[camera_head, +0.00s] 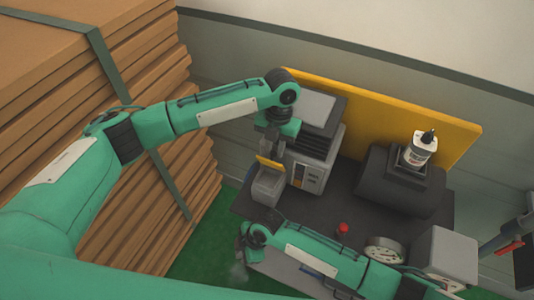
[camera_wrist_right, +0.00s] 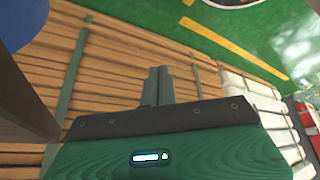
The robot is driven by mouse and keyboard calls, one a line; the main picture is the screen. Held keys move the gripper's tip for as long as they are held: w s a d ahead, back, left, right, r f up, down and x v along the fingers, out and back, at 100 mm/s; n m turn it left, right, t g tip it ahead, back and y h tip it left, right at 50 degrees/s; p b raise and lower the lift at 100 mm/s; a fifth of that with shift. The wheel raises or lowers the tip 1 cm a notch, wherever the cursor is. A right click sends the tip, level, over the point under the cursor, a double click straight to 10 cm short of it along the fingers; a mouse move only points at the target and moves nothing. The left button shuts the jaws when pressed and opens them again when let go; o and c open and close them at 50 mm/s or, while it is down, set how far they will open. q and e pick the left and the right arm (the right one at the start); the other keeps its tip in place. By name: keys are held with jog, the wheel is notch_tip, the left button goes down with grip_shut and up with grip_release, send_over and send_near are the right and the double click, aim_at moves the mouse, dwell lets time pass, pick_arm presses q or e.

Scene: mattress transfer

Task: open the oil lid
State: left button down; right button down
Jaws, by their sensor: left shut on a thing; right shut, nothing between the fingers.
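A small grey box with a yellow-edged lid (camera_head: 270,163) stands at the front left of the grey machine (camera_head: 312,155) in the head view. My left gripper (camera_head: 272,151) points down at the lid's yellow edge and is shut on it. The fingers partly hide the lid, and I cannot tell how far it is raised. The grey box body (camera_head: 266,188) is below it. My right gripper (camera_head: 238,270) is low at the front, away from the lid. In the right wrist view its fingers (camera_wrist_right: 158,78) are together and empty.
A black tank (camera_head: 395,185) with a white bottle (camera_head: 418,150) stands right of the machine. A red knob (camera_head: 343,230) and a round gauge (camera_head: 384,250) are nearer the front. A yellow panel (camera_head: 390,105) stands behind. Stacked wooden boards (camera_head: 120,80) fill the left.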

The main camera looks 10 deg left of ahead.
pick_arm(q)
jog(key=shift+s+f, duration=0.1)
jog(key=shift+f, duration=0.3)
pick_arm(e)
jog(key=w+r+n+t+h, duration=0.3)
jog(key=r, duration=0.9)
jog(key=w+d+r+n+t+h, duration=0.1)
jog(key=w+r+n+t+h, duration=0.15)
jog(key=r, duration=0.85)
jog(key=w+r+n+t+h, duration=0.2)
jog(key=w+r+n+t, duration=0.15)
jog(key=r, duration=0.85)
send_near(272, 157)
notch_tip(272, 157, down, 3)
jog(key=w, duration=0.2)
jog(key=w+f, duration=0.1)
jog(key=shift+d+g+h, duration=0.25)
jog(key=shift+d+g, duration=0.05)
jog(key=shift+g, duration=0.1)
pick_arm(q)
jog(key=shift+s, duration=0.15)
pick_arm(e)
jog(key=shift+w+d+f, duration=0.2)
jog(key=shift+w, duration=0.2)
